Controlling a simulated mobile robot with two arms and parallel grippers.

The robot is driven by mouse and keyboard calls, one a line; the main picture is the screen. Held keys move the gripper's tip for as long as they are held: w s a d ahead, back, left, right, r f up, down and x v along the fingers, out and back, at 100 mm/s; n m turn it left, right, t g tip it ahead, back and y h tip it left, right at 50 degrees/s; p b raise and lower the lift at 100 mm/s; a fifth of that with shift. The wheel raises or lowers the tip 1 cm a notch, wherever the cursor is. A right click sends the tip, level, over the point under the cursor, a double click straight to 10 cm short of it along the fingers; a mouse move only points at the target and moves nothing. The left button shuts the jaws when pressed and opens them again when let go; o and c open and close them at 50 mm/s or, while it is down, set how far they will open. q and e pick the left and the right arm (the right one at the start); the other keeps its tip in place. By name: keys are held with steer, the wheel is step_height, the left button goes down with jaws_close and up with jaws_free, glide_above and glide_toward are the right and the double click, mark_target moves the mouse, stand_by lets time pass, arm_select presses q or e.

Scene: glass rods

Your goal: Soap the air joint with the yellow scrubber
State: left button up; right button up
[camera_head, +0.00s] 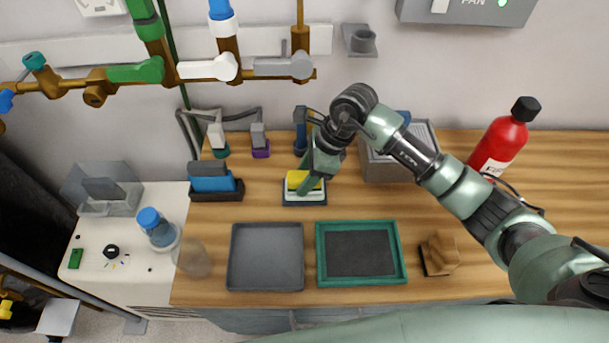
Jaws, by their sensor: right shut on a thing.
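The yellow scrubber (297,179) is at the back middle of the wooden bench, on or just over a small dark dish (304,203) with a pale layer. My right gripper (311,184) reaches down from the upper right and is shut on the scrubber, hiding part of it. I cannot tell whether the scrubber still touches the dish. Brown pipes with several joints run along the wall above, with a green fitting (137,73), a white one (209,68) and a grey one (284,67). I cannot tell which is the air joint. My left gripper is not in view.
A grey tray (265,287) and a green-rimmed tray (361,283) lie in front. A blue block sits in a dark holder (217,195) at left. A grey ribbed box (385,170), a red extinguisher (498,147) and a brown block (440,253) are at right. A clear glass (194,259) stands front left.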

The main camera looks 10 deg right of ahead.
mark_target(305, 176)
steer(key=shift+r+p, duration=1.85)
steer(key=shift+r, duration=1.6)
